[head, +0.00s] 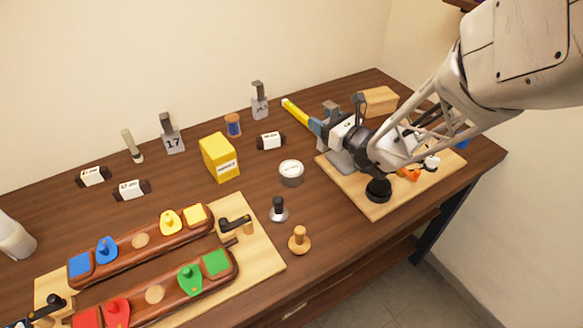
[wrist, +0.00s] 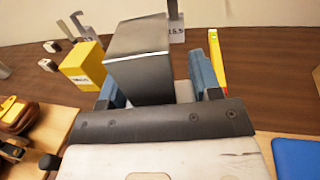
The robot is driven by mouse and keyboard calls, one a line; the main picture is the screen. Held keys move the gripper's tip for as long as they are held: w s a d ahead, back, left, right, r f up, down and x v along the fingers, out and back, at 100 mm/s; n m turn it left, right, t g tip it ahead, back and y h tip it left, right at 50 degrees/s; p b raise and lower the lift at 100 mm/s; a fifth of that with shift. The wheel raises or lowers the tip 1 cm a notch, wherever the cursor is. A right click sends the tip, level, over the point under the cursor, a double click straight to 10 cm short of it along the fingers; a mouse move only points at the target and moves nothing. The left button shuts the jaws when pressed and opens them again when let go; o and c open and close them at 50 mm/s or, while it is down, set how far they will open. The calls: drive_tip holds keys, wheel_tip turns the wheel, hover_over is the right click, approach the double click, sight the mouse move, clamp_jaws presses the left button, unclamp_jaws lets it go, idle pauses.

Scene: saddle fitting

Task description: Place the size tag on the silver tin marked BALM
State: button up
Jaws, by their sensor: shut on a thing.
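The silver tin (head: 291,174) is round with a white lid; its small lettering is hard to read. It stands upright mid-table, left of my gripper (head: 316,124). My gripper is shut on a dark grey, blocky piece that looks like a size tag; its grey top shows in the head view (head: 331,109). The held tag fills the middle of the wrist view (wrist: 139,65), between the blue fingers. No number shows on it. It is apart from the tin. Two other grey tags stand at the back, one marked 17 (head: 172,138), the other (head: 260,103) hard to read.
A yellow box (head: 220,158) stands left of the tin. Dark rolls with white labels (head: 270,141) lie around. A silver-based stamp (head: 279,210) and a wooden one (head: 299,240) stand in front. A wooden board (head: 376,208) lies under my arm; another (head: 262,262) is front left.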

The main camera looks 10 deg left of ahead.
drive_tip(key=s+r+n+g+y, duration=0.1)
drive_tip(key=s+n+g, duration=0.1)
drive_tip(key=s, duration=1.8)
drive_tip(key=shift+s+g+y, duration=0.15)
drive_tip(key=shift+g+y, duration=0.15)
drive_tip(key=shift+g, duration=0.2)
drive_tip(key=w+a+f, duration=0.1)
drive_tip(key=w+a, duration=0.7)
drive_tip(key=w, duration=0.5)
drive_tip(key=shift+w+a+f, duration=0.2)
drive_tip(key=shift+w+a, duration=0.05)
drive_tip(key=shift+w, duration=0.1)
drive_tip(key=shift+f, duration=1.75)
drive_tip(key=shift+f, duration=0.1)
drive_tip(key=o, duration=1)
drive_tip(key=shift+f, duration=0.1)
drive_tip(key=shift+c, duration=0.2)
